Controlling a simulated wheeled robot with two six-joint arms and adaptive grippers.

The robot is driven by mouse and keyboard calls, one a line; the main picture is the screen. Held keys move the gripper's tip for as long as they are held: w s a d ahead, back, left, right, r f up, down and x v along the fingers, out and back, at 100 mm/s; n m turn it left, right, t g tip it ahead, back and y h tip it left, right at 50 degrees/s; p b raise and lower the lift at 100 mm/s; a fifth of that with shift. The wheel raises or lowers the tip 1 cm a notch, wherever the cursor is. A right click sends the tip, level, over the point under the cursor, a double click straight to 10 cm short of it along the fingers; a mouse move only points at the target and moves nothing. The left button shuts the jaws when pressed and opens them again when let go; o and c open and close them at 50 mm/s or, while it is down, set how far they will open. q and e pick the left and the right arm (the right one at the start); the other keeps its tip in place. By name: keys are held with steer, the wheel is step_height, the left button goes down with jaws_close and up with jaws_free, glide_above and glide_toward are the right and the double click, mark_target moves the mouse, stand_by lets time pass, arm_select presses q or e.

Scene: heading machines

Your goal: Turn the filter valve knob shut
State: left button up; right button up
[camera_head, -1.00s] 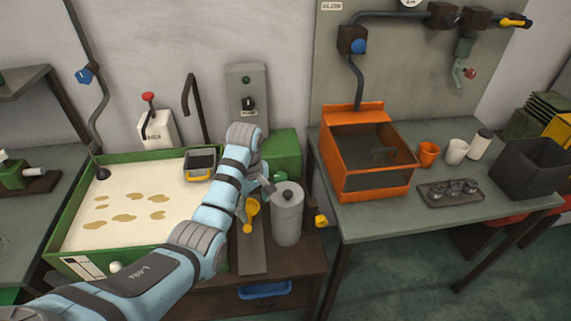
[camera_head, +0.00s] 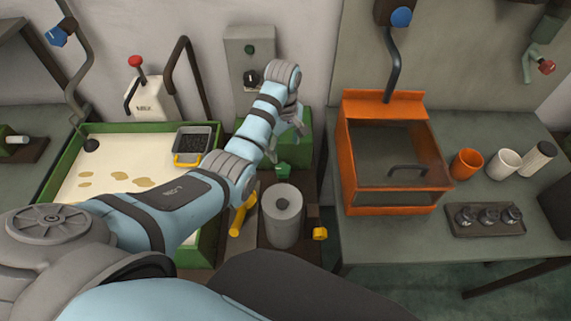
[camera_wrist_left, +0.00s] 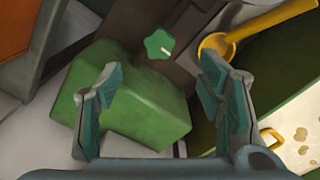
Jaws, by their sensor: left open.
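A small green lobed knob with a white mark, likely the filter valve knob, shows in the wrist view (camera_wrist_left: 159,45) ahead of my fingertips, roughly between their lines. In the head view the green knob (camera_head: 283,170) is beside the top of the grey canister (camera_head: 282,215). My left gripper (camera_head: 291,122) hangs over the green box (camera_head: 303,143), behind the knob in the picture. In the wrist view the left gripper's fingers (camera_wrist_left: 160,85) are spread apart with nothing between them, clear of the knob. My right gripper is not in view.
A yellow scoop (camera_wrist_left: 228,42) lies close to the knob. The green-rimmed tray (camera_head: 200,240) of pale liquid is to the left. The orange box (camera_head: 385,204) stands on the right-hand table. A grey switch panel (camera_head: 249,60) is on the wall behind.

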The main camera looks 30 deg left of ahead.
arm_select(q)
steer(key=b, duration=0.1)
glide_above(284, 170)
steer(key=f, duration=0.4)
steer(key=shift+s+f, duration=0.25)
steer(key=shift+s, duration=0.15)
steer(key=f, duration=0.2)
steer(key=f+b, duration=0.1)
steer(key=f, duration=0.1)
steer(key=w+f+b, duration=0.1)
steer(key=f, duration=0.1)
steer(key=shift+w+f, duration=0.1)
steer(key=shift+f, duration=0.4)
steer(key=shift+s, duration=0.25)
steer(key=shift+w, duration=0.1)
steer(key=c, duration=1.1)
steer(key=shift+c, duration=0.2)
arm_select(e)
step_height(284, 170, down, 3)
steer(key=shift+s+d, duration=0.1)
